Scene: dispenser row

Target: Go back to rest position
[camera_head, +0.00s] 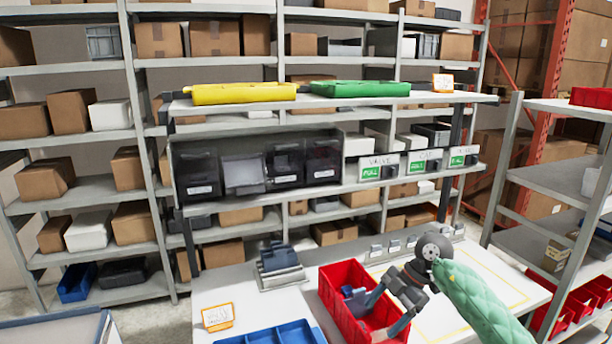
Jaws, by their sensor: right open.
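My right gripper (379,321) is open over the red bin (334,281) on the white table. Its arm, in a green padded sleeve, comes in from the lower right. I see nothing held between its fingers. A small blue-grey shape (353,296) shows beside the left finger, over the bin; I cannot tell whether it is a part in the bin or belongs to the gripper. My left gripper is not in view.
A blue divided tray (275,335), an orange-framed sign (218,317) and a grey fixture (281,266) stand left of the bin. Dispensers (379,170) line the shelf behind. A grey rack (560,183) stands right. The table's left part is partly clear.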

